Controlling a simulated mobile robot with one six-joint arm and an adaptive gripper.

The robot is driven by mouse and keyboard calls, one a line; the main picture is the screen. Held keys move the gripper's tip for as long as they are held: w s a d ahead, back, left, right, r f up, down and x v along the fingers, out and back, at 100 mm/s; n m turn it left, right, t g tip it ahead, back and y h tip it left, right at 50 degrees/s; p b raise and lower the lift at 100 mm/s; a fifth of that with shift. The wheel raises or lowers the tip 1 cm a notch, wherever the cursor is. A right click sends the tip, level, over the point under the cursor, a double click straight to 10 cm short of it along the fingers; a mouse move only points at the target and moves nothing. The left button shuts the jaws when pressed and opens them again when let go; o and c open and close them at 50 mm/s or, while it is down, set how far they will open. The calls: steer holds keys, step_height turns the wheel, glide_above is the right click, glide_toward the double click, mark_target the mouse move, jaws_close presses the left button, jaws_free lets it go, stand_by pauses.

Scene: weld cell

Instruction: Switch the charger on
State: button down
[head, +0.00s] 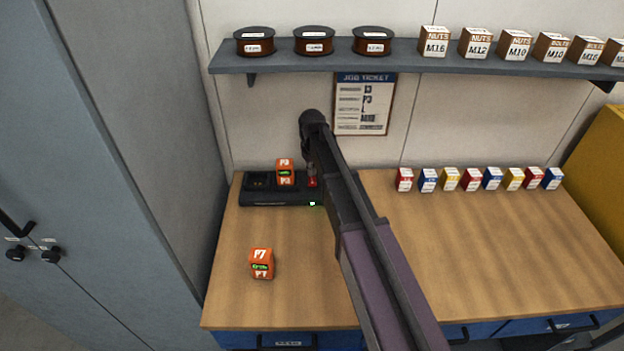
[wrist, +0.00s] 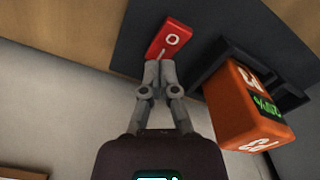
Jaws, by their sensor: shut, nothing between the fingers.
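The black charger (head: 275,197) stands at the back left of the workbench. A small green light shows on its front edge. Its red switch (head: 312,182) is at the right end of its top, and in the wrist view the red switch (wrist: 170,38) shows a white "O". My gripper (wrist: 160,64) is shut and empty, with its fingertips at the near edge of the switch, touching or almost touching it. In the head view my arm partly hides the gripper and the charger's right end. An orange battery P3 (head: 285,172) stands in a charger bay, also in the wrist view (wrist: 245,108).
A second orange battery, P7 (head: 262,263), stands on the workbench (head: 300,300) in front of the charger. Several small coloured boxes (head: 471,180) stand at the back right. A shelf (head: 400,57) with spools and boxes hangs above. A grey cabinet (head: 110,130) is on the left.

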mark_target(312, 179)
steer(key=shift+r+p, duration=2.65)
steer(key=shift+r, duration=0.25)
steer(key=s+d+m, duration=0.3)
steer(key=s+d, duration=0.5)
steer(key=s, duration=0.4)
steer(key=s+d+m, duration=0.3)
steer(key=s+d, duration=0.5)
steer(key=s, duration=0.3)
steer(key=shift+s, duration=0.35)
